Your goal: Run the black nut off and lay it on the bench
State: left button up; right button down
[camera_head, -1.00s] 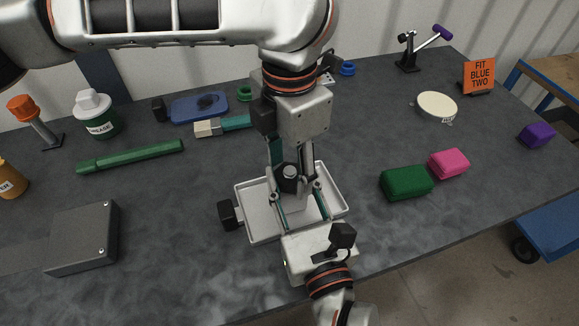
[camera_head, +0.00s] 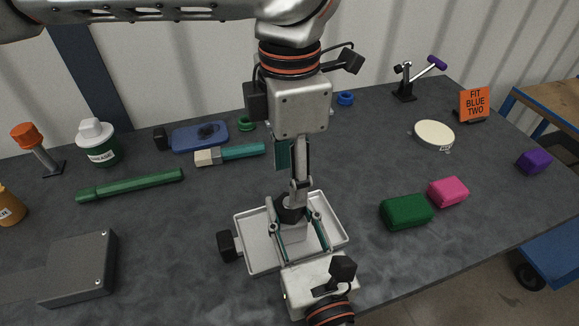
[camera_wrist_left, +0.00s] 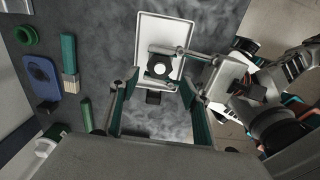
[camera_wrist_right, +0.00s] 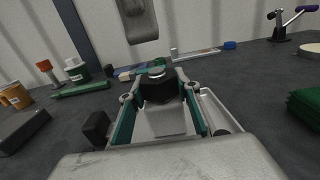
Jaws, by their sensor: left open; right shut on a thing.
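The black nut (camera_head: 291,208) sits on top of a grey block (camera_head: 293,232) in a shallow white tray (camera_head: 246,262). A bright round end shows in the middle of the nut (camera_wrist_left: 161,68) in the left wrist view. My left gripper (camera_head: 293,182) points down above the nut, open and empty, with its fingers (camera_wrist_left: 160,88) apart. My right gripper (camera_head: 297,247) comes in from the front edge and is shut on the grey block below the nut. The right wrist view shows the nut (camera_wrist_right: 158,87) above the block (camera_wrist_right: 165,120) between the right fingers.
A green block (camera_head: 406,212) and a pink block (camera_head: 448,192) lie to the right of the tray. A brush (camera_head: 232,154), a blue pad (camera_head: 200,136) and a green tool (camera_head: 130,186) lie behind and left. A grey box (camera_head: 80,266) stands left.

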aim_at(290, 217)
pick_arm(q)
jog(key=shift+f, duration=3.6)
jog(key=c, duration=1.1)
jog(key=shift+n, duration=1.7)
jog(key=shift+c, duration=0.3)
jog(key=o, duration=1.2)
jog(key=shift+o, duration=0.2)
